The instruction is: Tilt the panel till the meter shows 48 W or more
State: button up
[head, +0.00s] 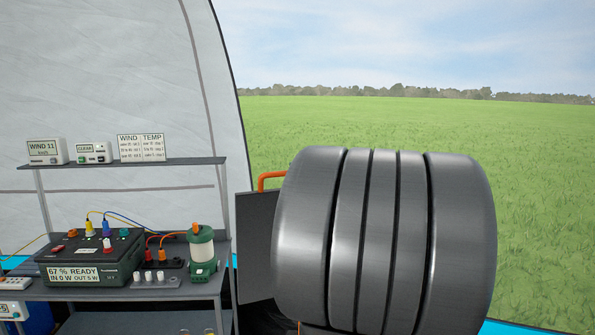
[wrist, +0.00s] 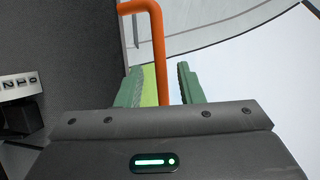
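The dark panel (head: 256,240) stands right of the shelf unit, partly hidden by my arm. Its orange handle (head: 270,178) sticks out at the top. In the wrist view the panel (wrist: 70,60) fills the left, and the handle (wrist: 158,60) runs down between the fingers. My gripper (wrist: 164,85) is open with green pads; a gap shows between the handle and the right finger. I cannot tell whether the left finger touches it. The meter (head: 74,275) on the black power station reads 67 % READY, IN 0 W, OUT 5 W. My gripper is hidden in the head view.
A green lantern (head: 202,252) and a power strip (head: 155,282) stand on the shelf unit near the panel. Small displays and a chart (head: 141,147) stand on the upper shelf (head: 130,163). A numbered white scale (wrist: 20,88) shows at the wrist view's left. Grass lies beyond.

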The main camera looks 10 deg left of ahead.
jog(key=shift+x, duration=1.6)
grip_shut()
jog(key=shift+s+f, duration=0.1)
jog(key=shift+f, duration=0.1)
jog(key=s+d+f+n+t+y+b, duration=0.1)
jog(key=s+d+f+y+b, duration=0.1)
jog(key=b, duration=0.9)
jog(key=s+d+f+n+y+b, duration=0.1)
jog(key=s+d+f+b, duration=0.2)
jog(key=s+b, duration=0.4)
jog(key=shift+s+d+t+y+b, duration=0.25)
jog(key=shift+d+t+y+b, duration=0.15)
jog(key=shift+b, duration=1.6)
